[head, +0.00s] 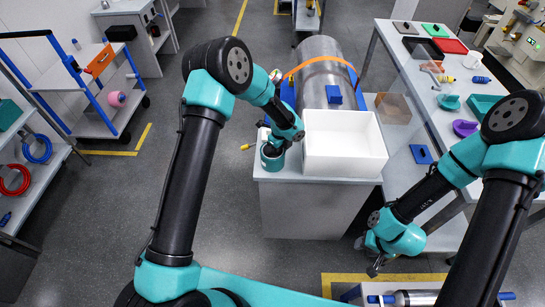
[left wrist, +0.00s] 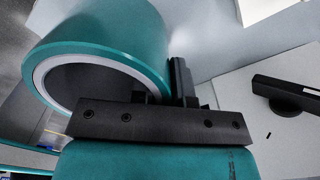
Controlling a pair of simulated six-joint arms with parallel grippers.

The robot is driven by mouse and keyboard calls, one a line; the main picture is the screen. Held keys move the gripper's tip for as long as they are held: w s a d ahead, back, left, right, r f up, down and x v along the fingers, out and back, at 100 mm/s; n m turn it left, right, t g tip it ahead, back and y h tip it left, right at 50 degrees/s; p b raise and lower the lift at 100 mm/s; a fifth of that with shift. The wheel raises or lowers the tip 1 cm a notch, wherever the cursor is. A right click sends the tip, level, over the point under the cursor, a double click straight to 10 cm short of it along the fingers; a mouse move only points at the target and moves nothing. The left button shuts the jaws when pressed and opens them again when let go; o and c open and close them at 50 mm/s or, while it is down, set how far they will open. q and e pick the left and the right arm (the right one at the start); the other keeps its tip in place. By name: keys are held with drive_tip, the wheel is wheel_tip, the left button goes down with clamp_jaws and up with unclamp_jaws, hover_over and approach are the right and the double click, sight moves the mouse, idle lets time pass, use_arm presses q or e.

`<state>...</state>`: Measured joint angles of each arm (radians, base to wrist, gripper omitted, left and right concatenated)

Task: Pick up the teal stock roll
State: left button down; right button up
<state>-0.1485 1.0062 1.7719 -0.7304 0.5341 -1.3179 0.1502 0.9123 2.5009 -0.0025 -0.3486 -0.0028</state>
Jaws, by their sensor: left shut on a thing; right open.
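The teal stock roll (head: 272,162) is a short hollow ring at the left end of the grey cabinet top, left of the white bin. In the left wrist view, the roll (left wrist: 120,45) shows its teal outside and pale inner rim. My left gripper (head: 279,146) is over the roll and shut on its wall, one finger inside and one outside. The gripper (left wrist: 163,88) also shows in the left wrist view. I cannot tell whether the roll touches the cabinet top. My right gripper (head: 374,268) is open and empty, low at the right, away from the roll.
The white open bin (head: 343,165) stands close right of the roll. A big metal cylinder (head: 323,75) with an orange strap lies behind it. A table (head: 385,30) with trays and small parts runs along the right. A small yellow-handled item (head: 247,147) is left of the roll.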

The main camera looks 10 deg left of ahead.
use_arm(q)
drive_tip(key=shift+r, duration=0.1)
idle(0.3)
drive_tip(key=shift+r, duration=1.5)
drive_tip(key=shift+s+r, duration=0.2)
drive_tip(key=shift+s, duration=0.05)
drive_tip(key=s+d+r, duration=0.1)
drive_tip(key=s+d, duration=0.2)
drive_tip(key=s, duration=1.2)
drive_tip(key=shift+d+r, duration=0.15)
drive_tip(key=shift+r, duration=0.05)
